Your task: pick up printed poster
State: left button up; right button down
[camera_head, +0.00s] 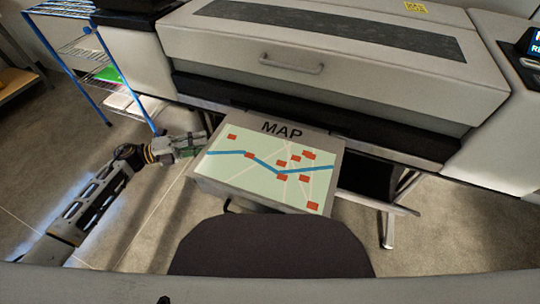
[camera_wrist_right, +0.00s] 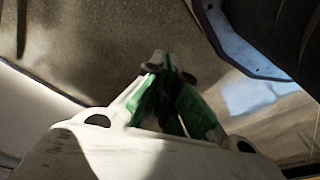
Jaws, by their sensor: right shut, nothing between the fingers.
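The printed poster (camera_head: 235,175) is a sheet with a grey border, the word MAP, a blue line and red marks. It lies in front of the large printer, below its output slot. My left gripper (camera_head: 198,142) is at the poster's upper left edge, touching or very close to it. Its fingers are too small to tell whether they are open or shut on the edge. My right gripper (camera_wrist_right: 165,68) shows only in the right wrist view, with its green-padded fingers shut and empty above the floor. The poster cannot be made out there.
The large printer (camera_head: 345,45) with a lid handle fills the back. A blue-framed wire rack (camera_head: 85,45) stands at the left. A printer stand leg (camera_head: 387,228) is right of the poster. The floor (camera_head: 140,220) at the left front is clear.

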aim_at(216, 139)
jog(key=shift+s+f, duration=0.1)
jog(key=shift+s, duration=0.05)
pick_arm(q)
jog(key=shift+d, duration=0.1)
jog(key=x, duration=0.4)
jog(key=shift+w+f, duration=0.15)
jog(key=shift+w+d, duration=0.1)
jog(key=shift+d, duration=0.35)
pick_arm(e)
jog(key=shift+s+a+r, duration=0.15)
jog(key=shift+s+r, duration=0.05)
jog(key=shift+r, duration=0.5)
pick_arm(q)
jog(key=shift+c, duration=0.4)
pick_arm(e)
jog(key=shift+w, duration=0.2)
pick_arm(q)
grip_shut()
pick_arm(e)
jog(key=shift+w+r, duration=0.1)
jog(key=shift+w, duration=0.15)
